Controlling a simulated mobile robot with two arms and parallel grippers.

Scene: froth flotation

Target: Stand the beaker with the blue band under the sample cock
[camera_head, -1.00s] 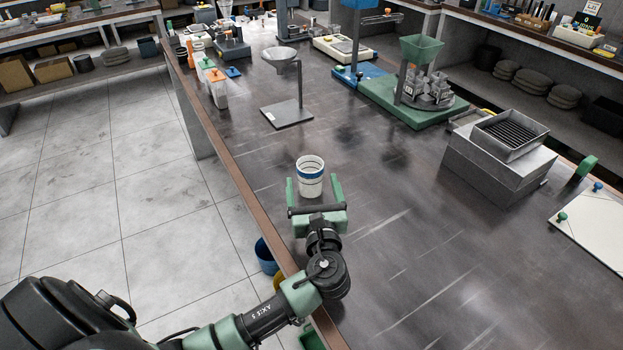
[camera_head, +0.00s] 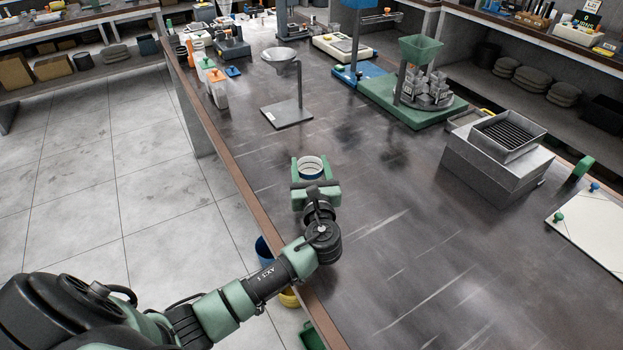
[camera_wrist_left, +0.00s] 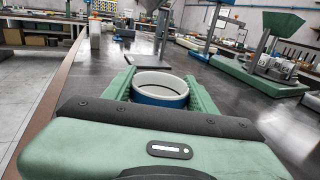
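The white beaker with the blue band (camera_head: 311,175) stands on the dark bench near its left edge. My left gripper (camera_head: 310,162) is low over the bench, with its green fingers closed in on both sides of the beaker. In the left wrist view the beaker (camera_wrist_left: 160,98) sits upright between the fingers, which appear to touch it; its lower part is hidden by the gripper body. I cannot make out a sample cock for certain in either view. My right gripper is not in view.
A funnel on a stand (camera_head: 286,112) is ahead of the beaker. A green-based machine (camera_head: 415,105) and a blue stand (camera_head: 361,75) are further right. A grey metal box (camera_head: 498,165) stands at the right. The bench between is clear.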

